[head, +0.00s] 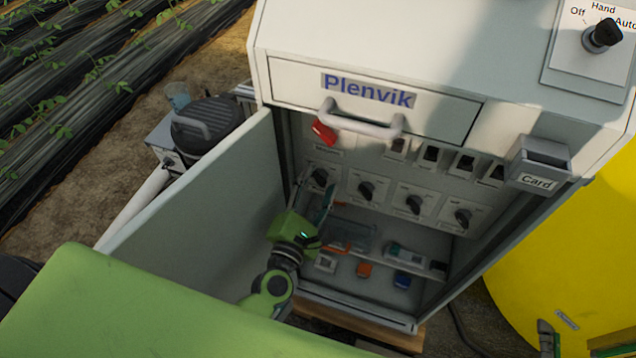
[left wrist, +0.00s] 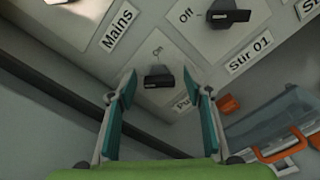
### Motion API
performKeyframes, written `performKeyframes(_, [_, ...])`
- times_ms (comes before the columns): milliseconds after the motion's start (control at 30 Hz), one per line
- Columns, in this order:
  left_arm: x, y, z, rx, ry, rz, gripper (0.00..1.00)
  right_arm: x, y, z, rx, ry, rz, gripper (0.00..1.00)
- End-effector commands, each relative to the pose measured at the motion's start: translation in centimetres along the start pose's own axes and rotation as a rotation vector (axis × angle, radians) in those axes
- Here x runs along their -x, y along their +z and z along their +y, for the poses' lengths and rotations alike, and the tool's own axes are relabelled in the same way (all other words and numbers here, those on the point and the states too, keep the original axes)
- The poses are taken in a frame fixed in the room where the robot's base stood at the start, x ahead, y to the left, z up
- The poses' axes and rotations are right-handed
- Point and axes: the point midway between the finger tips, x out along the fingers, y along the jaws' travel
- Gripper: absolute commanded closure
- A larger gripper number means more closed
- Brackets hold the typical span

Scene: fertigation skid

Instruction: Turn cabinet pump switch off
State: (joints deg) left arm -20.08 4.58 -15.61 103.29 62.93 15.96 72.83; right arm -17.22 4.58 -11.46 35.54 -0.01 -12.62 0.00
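The cabinet pump switch (left wrist: 158,76) is a black knob on a pale plate in the left wrist view, with its label partly hidden behind a finger. In the head view the pump switch (head: 320,177) is at the left of the lower knob row. My left gripper (head: 314,190) is inside the cabinet, in front of this switch. In the left wrist view my left gripper (left wrist: 160,82) is open, its teal fingertips on either side of the knob, with gaps visible.
The cabinet door (head: 200,195) stands open on the left. The Stir 01 switch (left wrist: 228,14) is close to the right finger. A clear box with orange latches (head: 350,237) sits below the knobs.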

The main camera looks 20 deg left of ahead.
Motion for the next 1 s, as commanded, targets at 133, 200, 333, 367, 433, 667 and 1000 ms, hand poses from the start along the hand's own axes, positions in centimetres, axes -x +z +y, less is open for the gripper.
performKeyframes(133, [0.0, 0.0, 0.1, -0.001, 0.001, 0.000, 0.54, 0.0, 0.0, 0.0, 0.000, 0.000, 0.000, 0.60])
performKeyframes(200, [0.0, 0.0, 0.1, -0.001, 0.002, 0.000, 0.54, 0.0, -0.1, 0.1, 0.000, 0.001, 0.001, 0.60])
performKeyframes(333, [0.7, 0.0, 0.1, -0.003, 0.001, 0.000, 0.54, 0.0, -0.1, 0.1, 0.001, 0.002, 0.001, 0.60])
performKeyframes(367, [1.0, -0.1, 0.1, -0.004, 0.001, 0.000, 0.54, 0.0, -0.1, 0.1, 0.000, 0.001, 0.001, 0.60])
performKeyframes(433, [2.2, -0.1, 0.0, -0.004, -0.002, 0.001, 0.54, 0.0, -0.1, 0.1, 0.000, 0.001, 0.001, 0.60])
performKeyframes(667, [7.2, -0.1, -0.1, -0.003, -0.004, 0.001, 0.54, 0.0, 0.0, 0.0, 0.000, 0.000, 0.000, 0.60])
performKeyframes(1000, [11.7, 0.0, 0.0, -0.001, -0.001, 0.000, 0.54, 0.0, 0.0, 0.0, 0.000, 0.000, 0.000, 0.60])
